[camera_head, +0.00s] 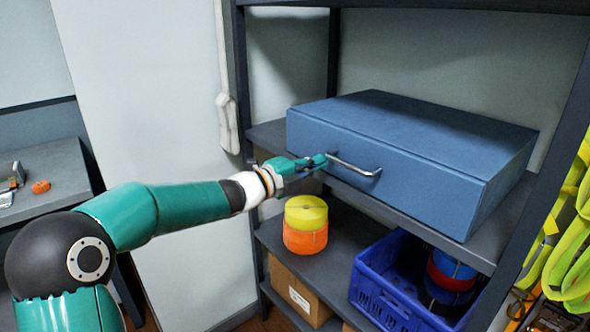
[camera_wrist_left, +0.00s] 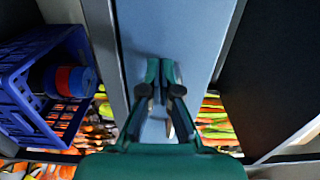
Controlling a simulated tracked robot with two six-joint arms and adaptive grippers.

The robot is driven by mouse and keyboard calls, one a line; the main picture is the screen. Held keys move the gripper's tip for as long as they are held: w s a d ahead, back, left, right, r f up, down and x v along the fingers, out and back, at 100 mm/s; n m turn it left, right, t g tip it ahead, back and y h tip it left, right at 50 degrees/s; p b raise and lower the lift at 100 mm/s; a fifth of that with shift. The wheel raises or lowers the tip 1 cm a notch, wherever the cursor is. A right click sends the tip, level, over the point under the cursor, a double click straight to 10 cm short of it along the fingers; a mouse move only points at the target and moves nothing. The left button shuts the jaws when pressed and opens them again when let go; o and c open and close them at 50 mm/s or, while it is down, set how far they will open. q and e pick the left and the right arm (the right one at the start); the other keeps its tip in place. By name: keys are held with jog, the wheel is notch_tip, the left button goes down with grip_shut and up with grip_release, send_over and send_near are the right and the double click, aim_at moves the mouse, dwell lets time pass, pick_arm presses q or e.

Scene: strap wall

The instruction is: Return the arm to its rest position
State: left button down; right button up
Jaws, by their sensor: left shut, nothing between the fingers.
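My left gripper (camera_head: 322,160) is shut and empty. My left arm reaches in from the left, and the fingertips are close to the left end of the metal handle (camera_head: 354,166) on the front of a blue case (camera_head: 400,145). I cannot tell whether they touch the handle. In the left wrist view the closed fingers (camera_wrist_left: 161,66) show in the middle, in front of a pale blue surface. My right gripper is in neither view.
The case lies on a dark shelf (camera_head: 268,132). Below are stacked yellow and orange strap rolls (camera_head: 305,224), a blue crate (camera_head: 385,300) with rolls inside, and a cardboard box (camera_head: 297,292). Yellow straps (camera_head: 570,230) hang at right. A grey table (camera_head: 52,185) stands left.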

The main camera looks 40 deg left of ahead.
pick_arm(q)
jog(key=b+v, duration=0.1)
jog(key=v, duration=1)
jog(key=w+d+f+n+g+h+p, duration=0.25)
jog(key=w+d+f+p, duration=0.2)
jog(key=d+f, duration=0.7)
jog(key=s+d+f+n+g+p, duration=0.1)
jog(key=d+f+n+g, duration=0.2)
jog(key=f, duration=0.5)
jog(key=s+d+f+n+g+p, duration=0.1)
jog(key=s+d+f+n+g, duration=0.15)
jog(key=d+f, duration=0.5)
jog(key=s+d+f+n+g+y+p, duration=0.1)
jog(key=s+d+f+n+g, duration=0.1)
jog(key=s+f+n, duration=0.35)
jog(key=s+d+f+n+g+y+p, duration=0.1)
jog(key=s+d+f+n+g, duration=0.1)
jog(key=s+f, duration=0.55)
jog(key=s+f+n+g, duration=0.2)
jog(key=s+n, duration=0.2)
jog(key=s, duration=0.1)
jog(key=s+a+f+n+g+y, duration=0.1)
jog(key=s+f+n+g, duration=0.1)
jog(key=s, duration=0.4)
jog(key=shift+f+n+g+b, duration=0.3)
jog(key=shift+f+n+g, duration=0.1)
jog(key=shift+f+n, duration=0.4)
